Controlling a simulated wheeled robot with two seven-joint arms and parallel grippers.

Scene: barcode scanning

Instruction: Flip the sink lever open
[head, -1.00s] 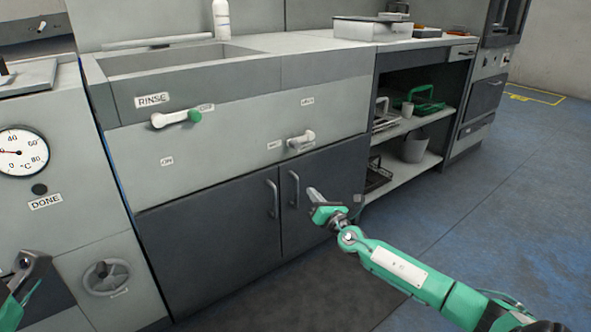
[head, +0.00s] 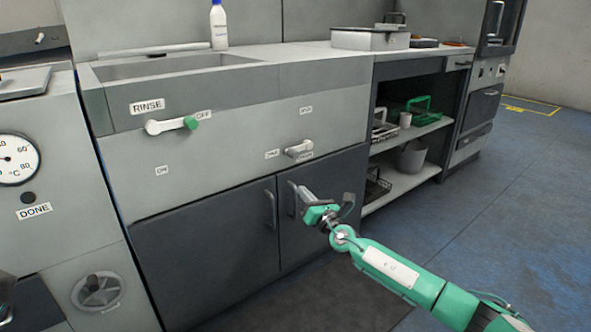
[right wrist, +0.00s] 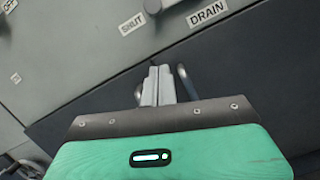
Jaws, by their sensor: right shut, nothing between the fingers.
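The sink front carries two white levers. The rinse lever (head: 166,126) has a green tip and lies nearly level, pointing right to the OFF label. A plain white lever (head: 299,149) is lower right, nearly level, between small labels; its base is partly cut off at the top of the right wrist view, near the SHUT label (right wrist: 132,23) and DRAIN label (right wrist: 207,13). My right gripper (head: 302,193) is shut and empty, below the plain lever and before the cupboard doors, touching neither lever. Its closed fingers (right wrist: 156,86) show in the wrist view. Only a dark sliver, possibly my left gripper, shows bottom left.
Dark cupboard doors (head: 210,235) with upright handles (head: 271,209) are behind my right gripper. Open shelves (head: 415,132) with a bin and racks stand to the right. A white bottle (head: 219,26) stands behind the sink basin (head: 165,68). Floor at right is clear.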

